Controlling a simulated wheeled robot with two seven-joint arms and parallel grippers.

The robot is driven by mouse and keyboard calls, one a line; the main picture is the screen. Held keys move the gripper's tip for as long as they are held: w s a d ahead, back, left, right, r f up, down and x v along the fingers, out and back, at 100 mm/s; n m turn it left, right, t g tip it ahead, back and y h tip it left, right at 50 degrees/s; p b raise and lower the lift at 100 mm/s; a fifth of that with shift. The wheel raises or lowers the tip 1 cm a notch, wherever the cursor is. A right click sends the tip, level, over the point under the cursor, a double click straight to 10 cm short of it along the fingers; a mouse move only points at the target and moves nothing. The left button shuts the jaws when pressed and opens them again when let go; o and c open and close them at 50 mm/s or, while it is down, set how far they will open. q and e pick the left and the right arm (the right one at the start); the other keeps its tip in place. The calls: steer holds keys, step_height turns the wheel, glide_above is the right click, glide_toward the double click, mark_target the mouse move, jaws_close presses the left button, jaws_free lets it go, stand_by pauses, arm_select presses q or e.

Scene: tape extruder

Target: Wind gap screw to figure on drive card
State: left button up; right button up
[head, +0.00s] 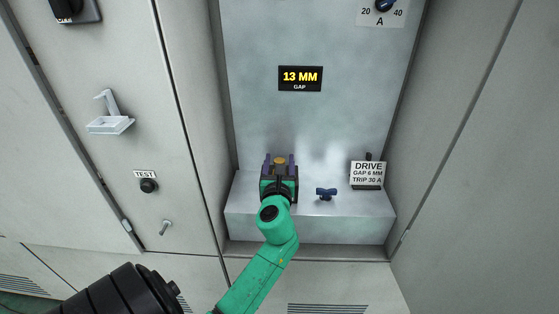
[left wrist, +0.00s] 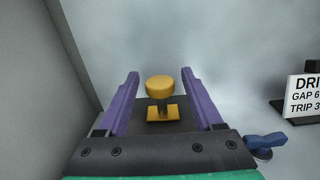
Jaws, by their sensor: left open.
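The gap screw appears to be the yellow knob (head: 280,160) at the back of the recess ledge; in the left wrist view the yellow knob (left wrist: 160,88) stands on a short stem over a yellow base. My left gripper (head: 279,163) is open, its purple fingers on either side of the knob, with gaps visible in the wrist view (left wrist: 160,95). The drive card (head: 368,173) reads "DRIVE, GAP 6 MM, TRIP 30 A" and stands on the ledge at right. The gap display (head: 300,78) reads 13 MM. My right gripper is not seen.
A blue wing-shaped handle (head: 326,193) sits on the ledge just right of my gripper. The left panel has a TEST button (head: 148,186) and a white bracket (head: 110,122). Side walls bound the recess.

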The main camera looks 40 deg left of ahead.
arm_select(q)
jaws_close()
stand_by(1.4)
